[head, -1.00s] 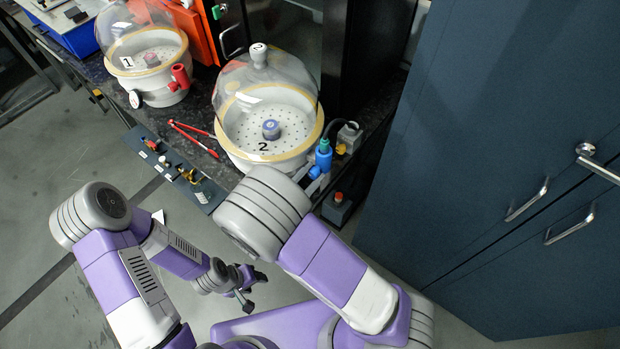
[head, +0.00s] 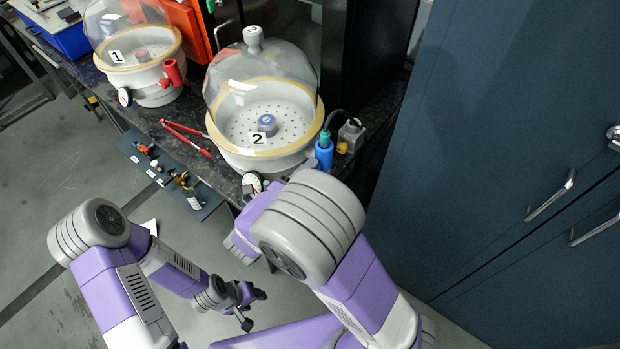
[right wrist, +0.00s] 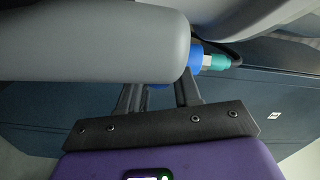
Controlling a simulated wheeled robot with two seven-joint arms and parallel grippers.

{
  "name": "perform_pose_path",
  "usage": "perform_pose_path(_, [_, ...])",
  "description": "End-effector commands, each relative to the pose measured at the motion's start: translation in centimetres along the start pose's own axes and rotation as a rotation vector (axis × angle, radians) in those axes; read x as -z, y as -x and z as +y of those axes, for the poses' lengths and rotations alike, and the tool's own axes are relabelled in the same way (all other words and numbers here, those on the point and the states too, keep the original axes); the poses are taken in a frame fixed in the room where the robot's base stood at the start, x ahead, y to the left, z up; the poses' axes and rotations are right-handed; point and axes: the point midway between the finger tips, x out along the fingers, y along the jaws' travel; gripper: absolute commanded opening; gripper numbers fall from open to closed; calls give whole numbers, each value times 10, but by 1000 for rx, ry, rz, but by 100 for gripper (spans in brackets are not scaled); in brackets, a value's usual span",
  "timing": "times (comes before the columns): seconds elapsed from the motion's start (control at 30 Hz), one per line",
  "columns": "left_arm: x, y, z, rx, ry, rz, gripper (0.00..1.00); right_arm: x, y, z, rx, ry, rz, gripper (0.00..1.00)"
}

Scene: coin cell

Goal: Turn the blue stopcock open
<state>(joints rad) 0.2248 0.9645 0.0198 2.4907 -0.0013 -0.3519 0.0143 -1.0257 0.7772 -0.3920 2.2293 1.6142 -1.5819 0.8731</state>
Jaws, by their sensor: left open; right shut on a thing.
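The blue stopcock (head: 324,156) is at the right side of the desiccator marked 2 (head: 258,160), below a teal hose connector. Its lower part is hidden behind my right arm in the head view. In the right wrist view the stopcock's blue body (right wrist: 195,56) shows beside a grey rounded form. My right gripper (right wrist: 158,92) is shut on a blue part of the stopcock between its fingers, mostly covered by that grey form. The head view hides this gripper behind my arm. My left gripper (head: 252,309) is open and empty, low over the floor, away from the bench.
Desiccator 1 (head: 133,78) with a red stopcock (head: 173,72) stands at the back left. Red tongs (head: 187,135) lie on the dark bench. A grey box (head: 351,134) sits right of the stopcock. Dark blue cabinets (head: 480,150) stand at the right. Open floor lies left.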

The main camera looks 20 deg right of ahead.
Motion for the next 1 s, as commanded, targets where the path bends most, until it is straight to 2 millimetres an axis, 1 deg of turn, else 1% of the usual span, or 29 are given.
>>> perform_pose_path(0.03, [0,-5,-2,0,0,0,53,-1,0,3,-3,-24,-3,3])
perform_pose_path(0.2, [0,-10,-4,0,0,0,53,-1,0,2,-3,-79,-3,3])
perform_pose_path(0.77, [1,-12,-4,0,0,0,53,-1,0,0,-2,-110,-3,3])
perform_pose_path(0.8, [1,-12,-4,0,0,0,53,-1,0,0,-2,-110,-3,35])
perform_pose_path(0.97, [1,-12,-4,0,0,0,53,0,0,0,-1,-110,-2,59])
perform_pose_path(1.0, [1,-12,-4,0,0,0,53,0,0,0,-1,-109,-2,59])
